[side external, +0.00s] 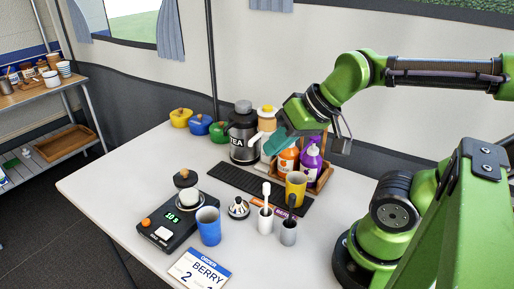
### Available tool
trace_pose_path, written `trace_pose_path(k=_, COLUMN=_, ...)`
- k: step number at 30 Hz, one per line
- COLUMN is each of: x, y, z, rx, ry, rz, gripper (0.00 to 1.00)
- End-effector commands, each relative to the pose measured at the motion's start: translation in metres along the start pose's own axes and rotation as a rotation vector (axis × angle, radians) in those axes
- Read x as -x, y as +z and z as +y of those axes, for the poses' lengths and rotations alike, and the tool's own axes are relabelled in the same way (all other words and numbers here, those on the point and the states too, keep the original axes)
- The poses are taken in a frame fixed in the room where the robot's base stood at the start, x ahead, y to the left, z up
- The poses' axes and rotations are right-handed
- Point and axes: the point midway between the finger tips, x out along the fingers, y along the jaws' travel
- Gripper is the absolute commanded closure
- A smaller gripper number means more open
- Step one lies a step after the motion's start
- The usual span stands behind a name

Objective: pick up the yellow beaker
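The yellow beaker (296,189) stands upright on the white table, in front of the bottle crate. It looks like an open cup. My gripper (275,145) is up and to the left of the beaker, apart from it, near the kettle and the bottles. Its fingers are small and partly merged with the teal part at its tip, so I cannot tell whether they are apart or closed. The beaker's far side is hidden.
A blue cup (208,226), a scale (178,222), a white holder (265,221) and a grey holder (288,233) stand in front. A kettle (243,137), orange bottle (288,161), purple bottle (311,160) and wooden crate (322,180) are behind.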

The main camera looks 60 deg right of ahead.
Motion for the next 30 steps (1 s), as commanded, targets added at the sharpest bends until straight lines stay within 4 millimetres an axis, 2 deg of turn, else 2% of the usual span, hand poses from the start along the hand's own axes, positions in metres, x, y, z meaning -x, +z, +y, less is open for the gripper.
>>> trace_pose_path(k=1, x=0.0, y=0.0, z=0.0, rx=0.0, ry=0.0, rz=0.0, gripper=0.86)
trace_pose_path(k=2, x=0.0, y=0.0, z=0.0, rx=0.0, ry=0.0, rz=0.0, gripper=0.82)
trace_pose_path(k=16, x=0.0, y=0.0, z=0.0, rx=0.0, ry=0.0, rz=0.0, gripper=0.1)
trace_pose_path(k=26, x=-0.004, y=-0.001, z=0.004, rx=-0.015, ry=0.015, rz=-0.012, gripper=0.1)
trace_pose_path(k=30, x=-0.014, y=-0.018, z=0.019, rx=-0.091, ry=0.105, rz=-0.07, gripper=0.1)
